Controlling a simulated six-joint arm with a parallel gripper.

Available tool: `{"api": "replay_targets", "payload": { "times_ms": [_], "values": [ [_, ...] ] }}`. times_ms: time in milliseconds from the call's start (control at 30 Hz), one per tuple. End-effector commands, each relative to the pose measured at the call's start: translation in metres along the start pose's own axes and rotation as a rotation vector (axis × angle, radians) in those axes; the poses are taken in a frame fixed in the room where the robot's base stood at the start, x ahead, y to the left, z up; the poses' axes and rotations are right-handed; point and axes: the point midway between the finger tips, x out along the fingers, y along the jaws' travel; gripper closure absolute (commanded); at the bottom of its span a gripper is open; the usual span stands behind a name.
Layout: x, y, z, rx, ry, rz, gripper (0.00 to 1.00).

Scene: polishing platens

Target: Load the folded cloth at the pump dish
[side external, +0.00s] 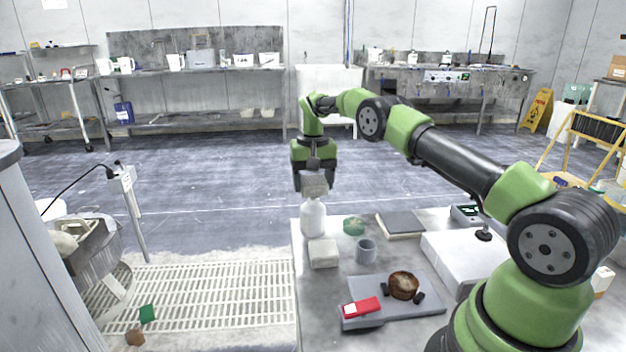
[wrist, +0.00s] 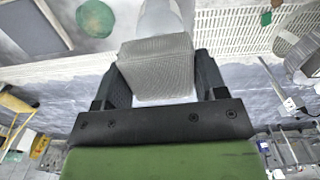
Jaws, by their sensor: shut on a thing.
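My gripper (side external: 314,180) points down above the left back corner of the grey table and is shut on a grey folded cloth (side external: 315,187). In the wrist view the cloth (wrist: 158,66) shows a fine woven texture and fills the space between the two black fingers (wrist: 160,84). A white bottle (side external: 313,219), which looks like the pump dish, stands upright directly under the cloth. Its white body also shows beyond the cloth in the wrist view (wrist: 161,20). The bottle's top is hidden by the cloth, so I cannot tell whether they touch.
Near the bottle are a pale block (side external: 323,253), a blue-grey cup (side external: 366,251) and a green item (side external: 354,226). A dark flat slab (side external: 401,223), a white box (side external: 455,262) and a grey tray (side external: 425,302) with a brown round piece (side external: 404,285) and a red box (side external: 361,307) lie further right and forward.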

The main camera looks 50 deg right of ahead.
Motion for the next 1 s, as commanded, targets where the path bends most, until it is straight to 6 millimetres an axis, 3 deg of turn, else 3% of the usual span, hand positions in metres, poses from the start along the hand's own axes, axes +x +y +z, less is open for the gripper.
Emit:
{"api": "replay_targets", "payload": {
  "times_ms": [1000],
  "values": [
    [0.012,0.0,0.0,0.0,-0.001,-0.001,0.54]
  ]
}}
